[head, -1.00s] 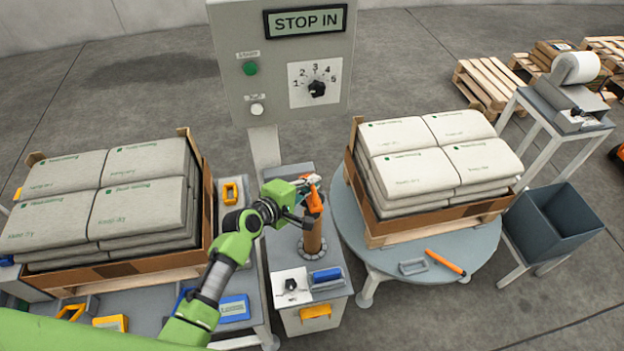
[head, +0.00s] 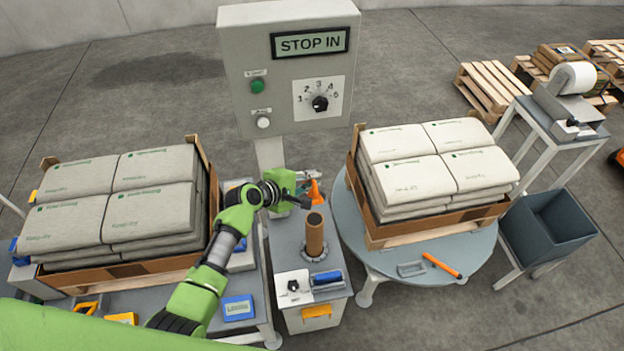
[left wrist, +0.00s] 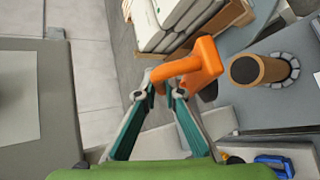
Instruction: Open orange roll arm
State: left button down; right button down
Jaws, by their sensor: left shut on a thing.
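The orange roll arm (head: 314,191) is at the far side of the brown roll (head: 315,236), on the grey cabinet. My left gripper (head: 308,186) is shut on the orange arm. In the left wrist view the fingertips (left wrist: 163,88) close around one end of the orange arm (left wrist: 205,64). Its thicker end lies beside the roll (left wrist: 258,70), with the roll's dark open top uncovered. The arm's mount is hidden. My right gripper is not in view.
A control panel (head: 287,60) reading "STOP IN" stands behind. Loaded pallets of sacks stand left (head: 150,215) and right (head: 430,170). An orange-handled tool (head: 443,264) lies on the round table (head: 380,276). A dark bin (head: 550,230) is at the right.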

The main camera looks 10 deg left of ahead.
pick_arm(q)
jog(key=c, duration=2.1)
grip_release()
jog(key=shift+c, duration=0.2)
jog(key=shift+a+r, duration=0.1)
jog(key=v, duration=1.2)
